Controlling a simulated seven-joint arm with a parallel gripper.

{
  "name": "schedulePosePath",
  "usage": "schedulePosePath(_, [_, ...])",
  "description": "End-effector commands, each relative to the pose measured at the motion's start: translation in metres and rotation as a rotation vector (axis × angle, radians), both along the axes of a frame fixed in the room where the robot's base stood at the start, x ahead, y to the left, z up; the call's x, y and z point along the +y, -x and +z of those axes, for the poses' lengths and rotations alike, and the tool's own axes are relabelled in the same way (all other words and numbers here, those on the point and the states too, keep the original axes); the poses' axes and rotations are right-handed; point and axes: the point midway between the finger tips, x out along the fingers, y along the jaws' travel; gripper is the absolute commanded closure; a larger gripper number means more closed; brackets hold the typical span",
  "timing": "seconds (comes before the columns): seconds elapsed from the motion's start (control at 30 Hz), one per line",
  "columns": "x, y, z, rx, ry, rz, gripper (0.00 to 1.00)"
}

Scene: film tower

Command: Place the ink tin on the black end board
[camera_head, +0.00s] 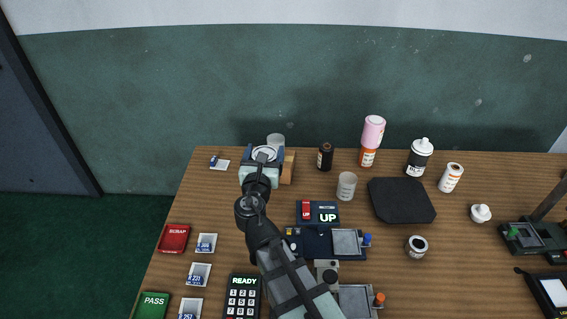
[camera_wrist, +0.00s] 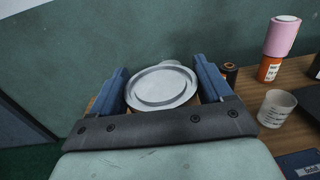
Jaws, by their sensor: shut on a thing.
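My gripper (camera_head: 263,157) is at the back left of the table. In the wrist view its blue fingers (camera_wrist: 162,92) are shut on a round tin with a silver lid (camera_wrist: 161,88), which I take for the ink tin. The lid also shows in the head view (camera_head: 264,152); the tin's sides are hidden. The black end board (camera_head: 402,201), a flat dark square with clipped corners, lies to the right of my gripper, apart from it. Its top is bare.
A wooden block (camera_head: 289,167) and a clear cup (camera_head: 276,140) stand close to my gripper.

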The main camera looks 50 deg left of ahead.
Motion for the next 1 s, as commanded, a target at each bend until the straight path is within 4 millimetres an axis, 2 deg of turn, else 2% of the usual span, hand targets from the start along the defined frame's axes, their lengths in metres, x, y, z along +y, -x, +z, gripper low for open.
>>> schedulePosePath(0.23, [-0.001,-0.002,0.004,-0.001,0.000,-0.003,0.65])
schedulePosePath(0.37, [-0.008,-0.016,0.004,-0.001,0.000,-0.024,0.65])
schedulePosePath(0.47, [-0.019,-0.038,0.003,-0.001,-0.001,-0.057,0.65])
schedulePosePath(0.67, [-0.054,-0.098,-0.003,-0.001,0.001,-0.149,0.65])
schedulePosePath(1.0, [-0.126,-0.196,-0.017,-0.001,0.001,-0.311,0.65])
